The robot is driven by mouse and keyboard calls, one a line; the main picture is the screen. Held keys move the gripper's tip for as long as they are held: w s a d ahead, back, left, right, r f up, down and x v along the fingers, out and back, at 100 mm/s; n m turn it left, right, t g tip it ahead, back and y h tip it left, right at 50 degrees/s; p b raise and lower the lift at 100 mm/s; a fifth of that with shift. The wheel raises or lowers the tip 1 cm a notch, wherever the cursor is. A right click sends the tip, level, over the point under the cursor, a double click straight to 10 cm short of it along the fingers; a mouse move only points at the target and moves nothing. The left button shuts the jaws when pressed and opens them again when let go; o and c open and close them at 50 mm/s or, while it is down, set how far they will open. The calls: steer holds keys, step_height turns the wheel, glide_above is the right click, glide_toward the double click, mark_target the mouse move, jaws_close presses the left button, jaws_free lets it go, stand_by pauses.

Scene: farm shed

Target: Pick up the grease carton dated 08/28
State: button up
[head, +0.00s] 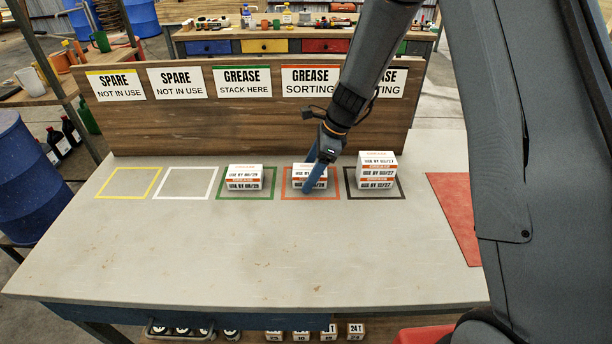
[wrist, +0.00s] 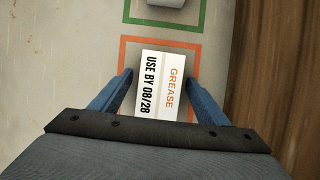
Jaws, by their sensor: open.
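The grease carton dated 08/28 (wrist: 160,85) is white with orange and black print, and its top label reads "USE BY 08/28" in the wrist view. My gripper (wrist: 160,85) is open, with one blue finger on each side of the carton and a visible gap at each side. I cannot tell how deep the fingers reach.
The white square (head: 187,183) and yellow square (head: 128,183) are empty. A sign board (head: 200,120) stands behind. The front of the table (head: 200,250) is clear.

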steer(key=shift+f, duration=0.15)
steer(key=shift+c, duration=0.9)
steer(key=c, duration=1)
